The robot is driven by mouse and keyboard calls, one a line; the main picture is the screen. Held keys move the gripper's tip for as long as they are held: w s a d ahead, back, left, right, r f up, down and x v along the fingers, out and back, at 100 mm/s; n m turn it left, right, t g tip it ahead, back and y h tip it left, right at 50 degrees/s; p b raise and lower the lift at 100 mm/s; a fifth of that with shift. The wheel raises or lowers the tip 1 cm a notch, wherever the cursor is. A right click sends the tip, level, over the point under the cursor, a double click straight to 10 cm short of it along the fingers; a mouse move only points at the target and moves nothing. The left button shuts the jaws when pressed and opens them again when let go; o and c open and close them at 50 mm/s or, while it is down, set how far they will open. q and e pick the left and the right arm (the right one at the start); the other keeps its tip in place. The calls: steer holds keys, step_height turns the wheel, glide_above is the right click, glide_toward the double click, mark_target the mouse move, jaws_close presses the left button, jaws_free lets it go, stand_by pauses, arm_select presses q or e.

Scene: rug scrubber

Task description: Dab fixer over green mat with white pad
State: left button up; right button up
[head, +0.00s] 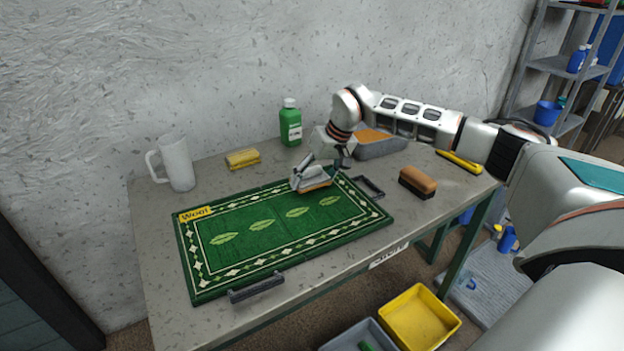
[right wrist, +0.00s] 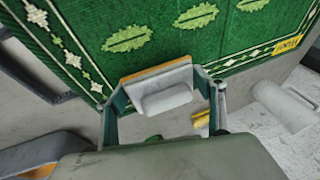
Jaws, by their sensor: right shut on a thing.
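The green mat (head: 270,241) lies flat on the grey table, with a patterned border, leaf shapes and a yellow "Wool" label; it also shows in the right wrist view (right wrist: 160,55). My right gripper (head: 318,172) is shut on the white pad (head: 314,184), at the mat's far edge near its right corner. In the right wrist view, the white pad (right wrist: 165,92) has a tan-orange edge and sits between the fingers. I cannot tell whether it touches the mat. A grey tray (head: 383,152) with orange contents stands behind the arm, partly hidden. My left gripper is not in view.
A green bottle (head: 291,124), yellow sponge (head: 243,159) and white mug (head: 175,163) stand along the wall. A brown brush (head: 417,183) and yellow-handled tool (head: 459,162) lie at the right. A yellow bin (head: 420,317) is below the front edge.

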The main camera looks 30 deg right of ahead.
mark_target(313, 170)
steer(key=shift+s+f, duration=0.2)
steer(key=shift+f, duration=0.25)
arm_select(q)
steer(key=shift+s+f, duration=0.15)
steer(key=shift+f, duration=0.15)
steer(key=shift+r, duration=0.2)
arm_select(e)
steer(key=shift+a+f, duration=0.1)
steer(key=shift+f, duration=0.1)
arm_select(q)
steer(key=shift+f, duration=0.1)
arm_select(e)
steer(key=shift+s+a+f, duration=0.1)
steer(key=shift+s+f, duration=0.05)
stand_by(0.4)
steer(key=r+p, duration=0.2)
steer(key=r, duration=0.1)
steer(key=r+p, duration=0.1)
steer(key=shift+w+r+p, duration=0.25)
steer(key=shift+w+p, duration=0.05)
steer(key=shift+p, duration=0.05)
steer(key=shift+r, duration=0.25)
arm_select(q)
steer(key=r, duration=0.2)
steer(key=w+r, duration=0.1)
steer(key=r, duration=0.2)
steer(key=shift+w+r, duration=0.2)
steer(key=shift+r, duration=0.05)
